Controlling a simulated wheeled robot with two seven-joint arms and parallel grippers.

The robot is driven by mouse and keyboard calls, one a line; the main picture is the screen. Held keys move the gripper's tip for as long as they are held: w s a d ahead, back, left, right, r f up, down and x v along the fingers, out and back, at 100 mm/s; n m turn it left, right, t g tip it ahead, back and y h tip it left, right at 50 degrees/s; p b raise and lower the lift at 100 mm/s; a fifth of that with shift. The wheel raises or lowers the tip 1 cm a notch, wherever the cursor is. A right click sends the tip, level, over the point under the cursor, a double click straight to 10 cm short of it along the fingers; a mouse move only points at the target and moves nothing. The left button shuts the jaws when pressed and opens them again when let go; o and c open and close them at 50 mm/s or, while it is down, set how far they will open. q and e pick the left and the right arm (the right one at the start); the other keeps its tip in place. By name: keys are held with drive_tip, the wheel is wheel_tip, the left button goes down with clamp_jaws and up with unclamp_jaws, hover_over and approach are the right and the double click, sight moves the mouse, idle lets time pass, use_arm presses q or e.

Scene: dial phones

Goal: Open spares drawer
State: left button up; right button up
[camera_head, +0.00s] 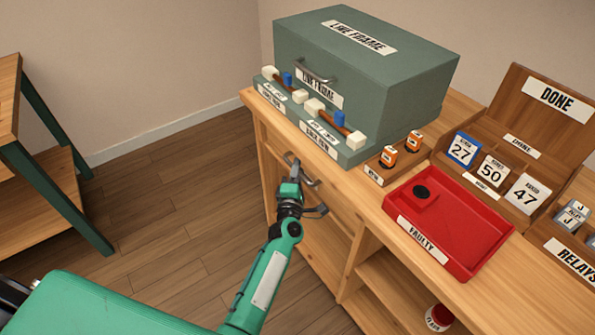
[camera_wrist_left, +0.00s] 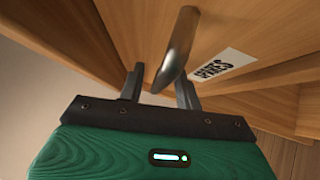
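The spares drawer shows in the left wrist view as a wooden front with a white label (camera_wrist_left: 224,63), only partly legible. Its curved metal handle (camera_wrist_left: 177,48) runs down between the two fingers of my left gripper (camera_wrist_left: 161,88). The fingers stand apart, with a visible gap on the left side of the handle; the handle is close to the right finger, and I cannot tell if they touch. In the head view my left gripper (camera_head: 299,168) is at the cabinet front, just below the counter edge. The drawer front is mostly hidden there by my arm. My right gripper is not seen.
A green line frame box (camera_head: 395,85) stands on the wooden counter behind a ledge holding small parts. A red faulty tray (camera_head: 480,225) and a done rack (camera_head: 545,115) are to the right. Open floor (camera_head: 170,205) lies left of the cabinet.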

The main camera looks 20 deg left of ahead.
use_arm(q)
clamp_jaws()
drive_tip(key=shift+s, duration=0.1)
